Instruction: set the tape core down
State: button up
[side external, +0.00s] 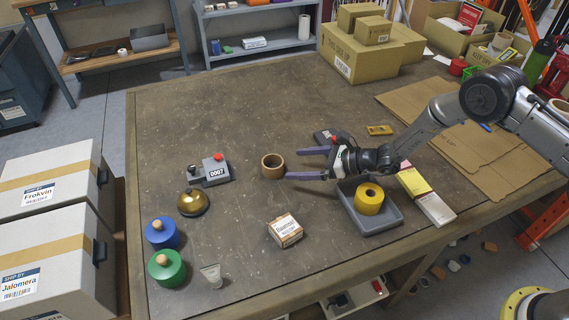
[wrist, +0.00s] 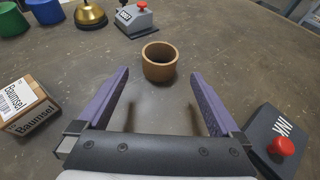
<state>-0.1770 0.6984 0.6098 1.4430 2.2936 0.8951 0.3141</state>
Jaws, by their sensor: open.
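The tape core (side external: 272,166) is a brown cardboard ring standing on the dark tabletop, hollow side up. In the wrist view the tape core (wrist: 160,62) stands just beyond the fingertips, centred between them, with its opening upward. My gripper (side external: 287,163) has two long purple fingers spread wide, and nothing is between them. In the wrist view my gripper (wrist: 158,75) is open, and bare tabletop shows between its fingers. The core appears free of both fingers.
A numbering stamp (side external: 214,170) and a brass bell (side external: 193,202) stand left of the core. A small carton (side external: 285,231) is in front. A grey tray (side external: 375,220) holds a yellow tape roll (side external: 369,198). An ink pad (wrist: 280,142) lies beside my gripper.

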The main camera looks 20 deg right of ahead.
jog(key=shift+v, duration=1.8)
jog(key=shift+r, duration=0.1)
jog(key=s+a+r+n+g+y, duration=0.1)
jog(key=s+r+n+g, duration=0.1)
jog(key=s+r+n, duration=0.3)
jog(key=s+r+n+g+y, duration=0.1)
jog(key=r+n, duration=0.1)
jog(key=r, duration=0.6)
jog(key=s+d+r+n+g+h, duration=0.25)
jog(key=s+r+n, duration=0.55)
jog(key=s, duration=0.4)
jog(key=s+d+r+n+t+h, duration=0.2)
jog(key=s+d+n+h, duration=0.7)
jog(key=s+d, duration=1)
jog(key=shift+s+d+r+n+h, duration=0.2)
jog(key=shift+s+r+n+h, duration=0.3)
jog(key=shift+n, duration=0.6)
